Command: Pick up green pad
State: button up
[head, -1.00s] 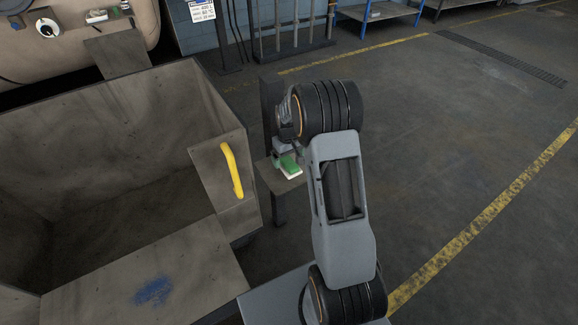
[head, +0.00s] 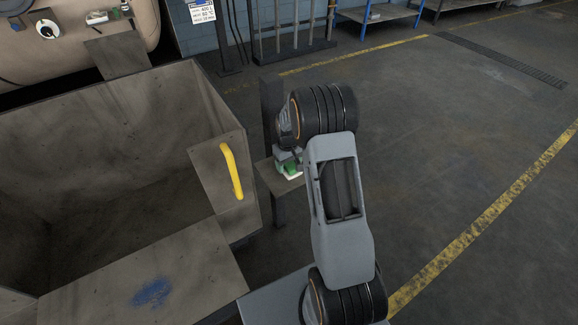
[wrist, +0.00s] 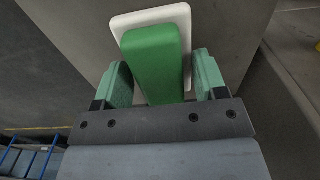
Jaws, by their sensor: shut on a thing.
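The green pad (wrist: 154,58) is a long block that lies on a white plate (wrist: 184,14) and points away from me in the wrist view. My gripper (wrist: 164,72) has one pale green finger on each side of the pad and is shut on it. In the head view the pad (head: 291,168) shows as a small green patch on the small stand (head: 268,173) beside the bin. My gripper (head: 287,156) is just above it, and my arm partly hides both.
A large open metal bin (head: 190,240) with a yellow handle (head: 231,171) stands left of the stand. A dark upright post (head: 271,105) rises behind the stand. The floor to the right is clear, with a yellow line (head: 480,228).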

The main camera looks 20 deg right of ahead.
jog(key=shift+r, duration=0.15)
notch_tip(320, 180, up, 10)
jog(key=shift+f+p, duration=0.1)
jog(key=shift+p, duration=0.8)
